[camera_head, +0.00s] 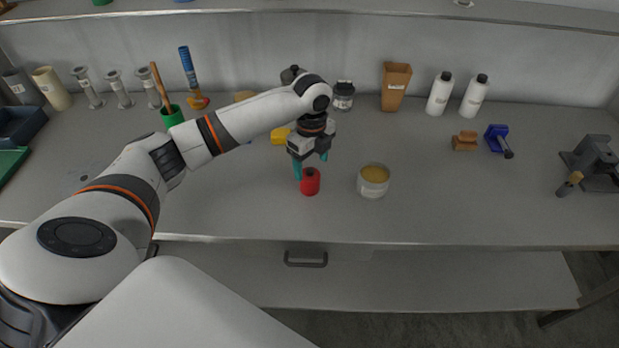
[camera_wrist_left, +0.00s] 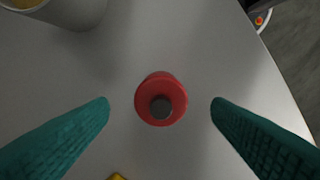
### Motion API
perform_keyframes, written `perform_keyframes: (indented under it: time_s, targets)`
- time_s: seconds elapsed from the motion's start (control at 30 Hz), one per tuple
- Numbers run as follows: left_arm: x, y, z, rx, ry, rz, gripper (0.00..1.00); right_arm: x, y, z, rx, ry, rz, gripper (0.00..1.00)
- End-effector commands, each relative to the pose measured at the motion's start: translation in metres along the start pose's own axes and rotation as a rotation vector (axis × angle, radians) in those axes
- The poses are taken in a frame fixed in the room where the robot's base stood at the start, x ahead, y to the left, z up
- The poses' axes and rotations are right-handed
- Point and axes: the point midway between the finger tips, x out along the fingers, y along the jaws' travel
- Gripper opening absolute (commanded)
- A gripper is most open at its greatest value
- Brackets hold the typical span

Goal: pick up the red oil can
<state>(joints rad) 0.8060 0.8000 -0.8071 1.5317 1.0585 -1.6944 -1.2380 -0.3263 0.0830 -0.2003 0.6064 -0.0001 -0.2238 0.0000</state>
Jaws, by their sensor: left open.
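The red oil can (camera_head: 310,182) stands upright on the grey workbench, near its front edge. It has a dark cap on top. In the left wrist view the can (camera_wrist_left: 161,98) lies between the two teal fingers, seen from above. My left gripper (camera_head: 311,168) is open just above and around the can's top in the head view. The wrist view shows clear gaps between the can and both fingertips (camera_wrist_left: 160,104). My right gripper is not in view.
A container of yellowish content (camera_head: 373,181) stands close to the right of the can. A yellow object (camera_head: 280,135) lies behind the gripper. Two white bottles (camera_head: 440,93), a brown bin (camera_head: 395,87) and a vise (camera_head: 592,160) stand farther right. The bench front left of the can is clear.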

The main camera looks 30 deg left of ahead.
Motion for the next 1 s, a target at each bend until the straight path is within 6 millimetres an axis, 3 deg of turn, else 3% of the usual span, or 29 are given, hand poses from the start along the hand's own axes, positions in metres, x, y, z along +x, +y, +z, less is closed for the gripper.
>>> perform_keyframes:
  time_s: [0.07,0.3,0.37,0.5,0.77,1.0]
  targets:
    - [0.005,0.0,0.0,-0.001,0.0,0.001,0.73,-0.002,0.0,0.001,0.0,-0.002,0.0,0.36]
    - [0.031,-0.007,-0.003,-0.001,0.0,-0.004,0.73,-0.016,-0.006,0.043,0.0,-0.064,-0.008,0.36]
    - [0.04,-0.007,-0.003,-0.001,0.0,-0.002,0.73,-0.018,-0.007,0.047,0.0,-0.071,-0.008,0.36]
    - [0.055,-0.007,-0.003,-0.001,0.0,0.001,0.73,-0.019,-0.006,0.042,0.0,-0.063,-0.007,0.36]
    - [0.058,-0.006,-0.003,0.0,0.001,0.002,0.73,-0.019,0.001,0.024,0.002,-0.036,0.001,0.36]
    - [0.058,-0.006,-0.003,0.0,0.001,0.003,0.34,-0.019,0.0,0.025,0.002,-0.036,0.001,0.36]
